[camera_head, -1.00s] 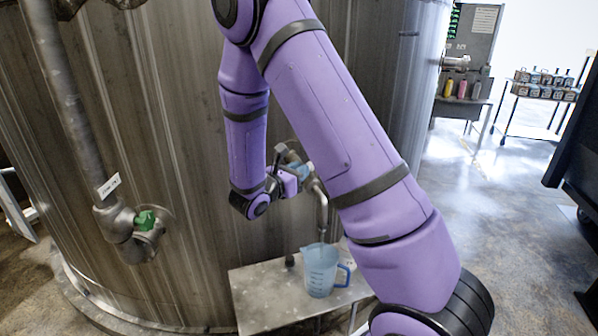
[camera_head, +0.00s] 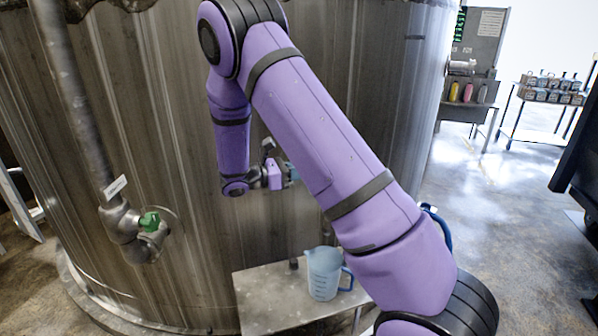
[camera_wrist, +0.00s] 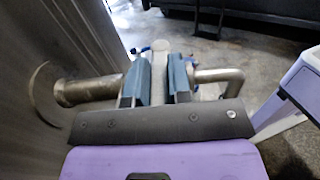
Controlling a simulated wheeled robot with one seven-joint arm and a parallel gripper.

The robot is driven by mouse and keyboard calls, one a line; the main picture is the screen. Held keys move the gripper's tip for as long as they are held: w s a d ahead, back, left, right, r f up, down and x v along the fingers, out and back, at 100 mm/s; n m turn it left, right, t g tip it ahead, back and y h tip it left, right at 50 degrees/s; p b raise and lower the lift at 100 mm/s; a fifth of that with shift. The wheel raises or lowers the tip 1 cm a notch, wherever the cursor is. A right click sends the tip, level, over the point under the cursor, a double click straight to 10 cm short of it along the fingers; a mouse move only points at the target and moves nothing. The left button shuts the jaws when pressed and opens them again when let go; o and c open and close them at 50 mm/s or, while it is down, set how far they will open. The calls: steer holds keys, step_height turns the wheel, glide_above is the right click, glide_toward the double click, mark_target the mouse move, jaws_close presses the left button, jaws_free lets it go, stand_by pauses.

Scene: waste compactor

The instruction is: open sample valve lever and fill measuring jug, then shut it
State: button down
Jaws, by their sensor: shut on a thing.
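My gripper (camera_head: 287,174) is in front of the tank wall, partly behind my own arm. In the wrist view my gripper (camera_wrist: 160,75) has its blue-grey finger pads shut on the grey valve lever (camera_wrist: 159,47), which stands up between them. The sample pipe (camera_wrist: 88,91) runs from the tank wall under the fingers to a bent spout (camera_wrist: 222,77) at the right. A translucent blue measuring jug (camera_head: 324,275) with a blue handle stands upright on a metal stand (camera_head: 262,298) below. My arm hides the spout above the jug, and the jug's fill level is unclear.
A pipe with a green-handled valve (camera_head: 149,221) is on the tank (camera_head: 170,130) at left. A blue curved thing (camera_head: 440,228) shows behind my arm. A bench with coloured bottles (camera_head: 468,92) and a rack of containers (camera_head: 550,88) stand far right. Floor at right is clear.

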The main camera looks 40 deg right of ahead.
stand_by(0.4)
steer(key=c, duration=1)
jaws_free()
steer(key=shift+c, duration=0.2)
steer(key=shift+w, duration=0.1)
steer(key=v, duration=1)
steer(key=shift+w+a, duration=0.2)
steer(key=shift+a, duration=0.15)
